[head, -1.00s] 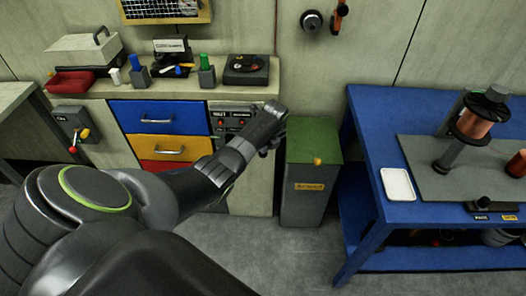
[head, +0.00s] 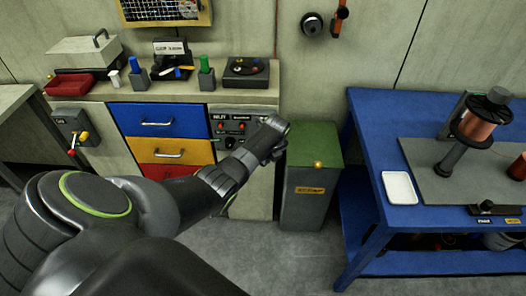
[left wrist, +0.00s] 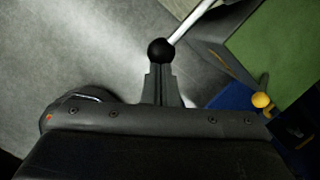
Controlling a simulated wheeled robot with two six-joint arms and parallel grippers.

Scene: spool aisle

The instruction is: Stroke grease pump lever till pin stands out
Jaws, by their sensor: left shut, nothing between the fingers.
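In the left wrist view a pale metal lever (left wrist: 188,27) slants in from the top and ends in a black ball knob (left wrist: 160,51). My left gripper (left wrist: 160,72) is shut and empty, its fingertips right at the knob; I cannot tell if they touch. In the head view my left gripper (head: 277,126) is in front of the drawer cabinet's right edge, left of the green-topped bin. The lever is not clear there, as my arm covers that area. I cannot make out a pin. My right gripper is not in view.
The green-topped bin (head: 311,143) has a small yellow-orange knob (head: 318,164) on it. The cabinet has a control panel (head: 232,130) beside its blue drawer (head: 160,119). A blue table (head: 365,118) with a spool stands right. Grey floor (head: 265,240) in front is clear.

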